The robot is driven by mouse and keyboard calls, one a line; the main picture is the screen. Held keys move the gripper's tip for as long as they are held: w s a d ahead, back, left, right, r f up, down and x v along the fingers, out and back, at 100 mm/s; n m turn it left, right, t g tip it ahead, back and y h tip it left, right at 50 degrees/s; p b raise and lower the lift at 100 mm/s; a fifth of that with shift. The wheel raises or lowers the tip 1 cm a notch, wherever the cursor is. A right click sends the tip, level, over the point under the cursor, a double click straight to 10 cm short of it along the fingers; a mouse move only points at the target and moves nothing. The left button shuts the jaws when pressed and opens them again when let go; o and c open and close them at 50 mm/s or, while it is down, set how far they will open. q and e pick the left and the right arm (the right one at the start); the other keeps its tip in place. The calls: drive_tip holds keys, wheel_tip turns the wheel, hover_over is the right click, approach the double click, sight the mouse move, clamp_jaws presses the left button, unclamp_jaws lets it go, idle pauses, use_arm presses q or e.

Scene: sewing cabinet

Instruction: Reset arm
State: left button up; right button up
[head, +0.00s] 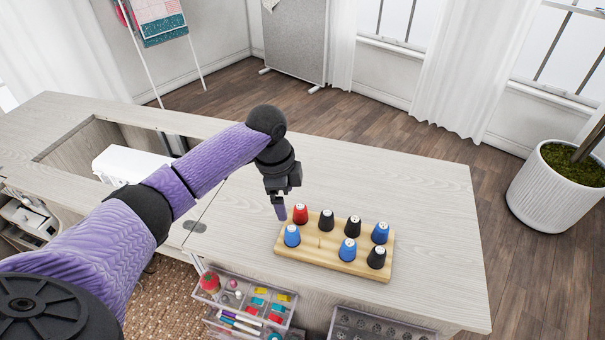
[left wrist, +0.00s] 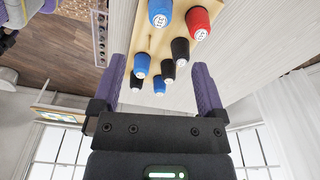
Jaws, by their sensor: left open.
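My left arm reaches in from the left in the head view. Its gripper (head: 281,205) points down at the left end of a wooden board (head: 327,255) on the cabinet top. In the left wrist view the gripper (left wrist: 165,85) has its purple fingers spread apart with nothing held between them. The board carries a red spool (head: 300,214), blue spools such as one at the front left (head: 292,236), and several black spools such as one at the back (head: 326,220). The spools stand upright. My right gripper is not in view.
A clear organizer (head: 245,305) with sewing supplies hangs at the front edge, with another tray (head: 375,325) to its right. A white machine (head: 130,164) sits in the cabinet recess at the left. A potted plant (head: 555,190) stands right. The cabinet top behind the board is clear.

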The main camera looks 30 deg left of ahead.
use_arm(q)
drive_tip(key=s+d+f+n, duration=0.2)
drive_tip(key=s+d+f, duration=0.65)
drive_tip(key=d, duration=0.25)
drive_tip(key=s+r+n+t+y, duration=0.1)
drive_tip(key=s+r+n+t, duration=0.1)
drive_tip(key=s+n, duration=0.95)
drive_tip(key=s+f+m+g, duration=0.1)
drive_tip(key=s+f+m, duration=0.3)
drive_tip(key=f, duration=1.3)
drive_tip(key=s+a+f+g, duration=0.1)
drive_tip(key=s+a+f, duration=0.2)
drive_tip(key=s+f, duration=0.7)
drive_tip(key=s+n, duration=0.1)
drive_tip(key=s, duration=0.3)
drive_tip(key=shift+s+a+f, duration=0.2)
drive_tip(key=shift+a+f, duration=0.05)
drive_tip(key=shift+f, duration=0.15)
